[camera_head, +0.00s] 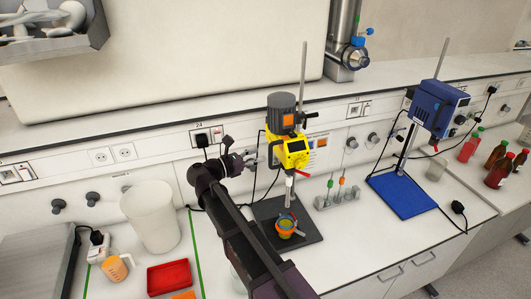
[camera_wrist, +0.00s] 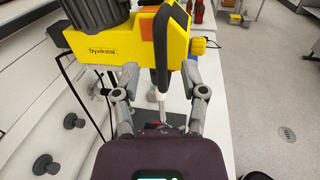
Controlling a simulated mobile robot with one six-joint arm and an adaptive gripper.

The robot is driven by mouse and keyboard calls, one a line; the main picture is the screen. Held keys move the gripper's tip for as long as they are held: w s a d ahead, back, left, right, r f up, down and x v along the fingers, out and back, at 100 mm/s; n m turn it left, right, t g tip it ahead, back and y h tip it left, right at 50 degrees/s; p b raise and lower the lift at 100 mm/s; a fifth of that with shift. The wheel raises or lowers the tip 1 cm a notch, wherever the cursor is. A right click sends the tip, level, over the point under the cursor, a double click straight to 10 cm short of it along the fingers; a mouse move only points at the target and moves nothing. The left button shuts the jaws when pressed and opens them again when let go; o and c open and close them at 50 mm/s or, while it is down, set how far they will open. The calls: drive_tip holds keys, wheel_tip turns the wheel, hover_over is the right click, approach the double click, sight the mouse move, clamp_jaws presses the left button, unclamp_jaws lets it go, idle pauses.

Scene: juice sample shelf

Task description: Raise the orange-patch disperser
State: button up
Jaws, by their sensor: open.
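A yellow disperser with a dark grey motor (camera_head: 282,102) and an orange patch is clamped on an upright rod over a black base plate (camera_head: 268,226). Its yellow body (camera_wrist: 105,42), marked "Dyvikstal", fills the upper wrist view. My gripper (camera_head: 239,155) is open, left of the disperser in the head view. In the wrist view, my gripper (camera_wrist: 158,80) has its fingers apart, with a black curved handle (camera_wrist: 160,50) showing between them. I cannot tell whether they touch it.
A white bucket (camera_head: 152,217), red tray (camera_head: 168,277) and orange jug (camera_head: 116,268) are left. Bottles (camera_head: 498,170) stand far right.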

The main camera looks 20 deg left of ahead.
drive_tip(key=v, duration=0.7)
idle(0.5)
drive_tip(key=w+d+f+m+g+y+b, duration=0.15)
drive_tip(key=d+f+m+g+b, duration=0.3)
drive_tip(key=d+f, duration=0.7)
drive_tip(key=w+d+f+m+g+y+b, duration=0.15)
drive_tip(key=d+f+m+g+b, duration=0.35)
drive_tip(key=d+f, duration=0.65)
drive_tip(key=s+d+f+m+g+y+b, duration=0.1)
drive_tip(key=s+d+f+m+y+b, duration=0.4)
drive_tip(key=d+f+m, duration=0.3)
drive_tip(key=s+d+f+m+g+y+b, duration=0.2)
drive_tip(key=s+d+f+m+y+b, duration=0.2)
drive_tip(key=d+m, duration=0.5)
drive_tip(key=s+d+f+b, duration=0.1)
drive_tip(key=s+d+f, duration=0.1)
drive_tip(key=d+f, duration=0.1)
drive_tip(key=shift+d+f+y+b, duration=0.35)
drive_tip(key=shift+f+y+b, duration=0.05)
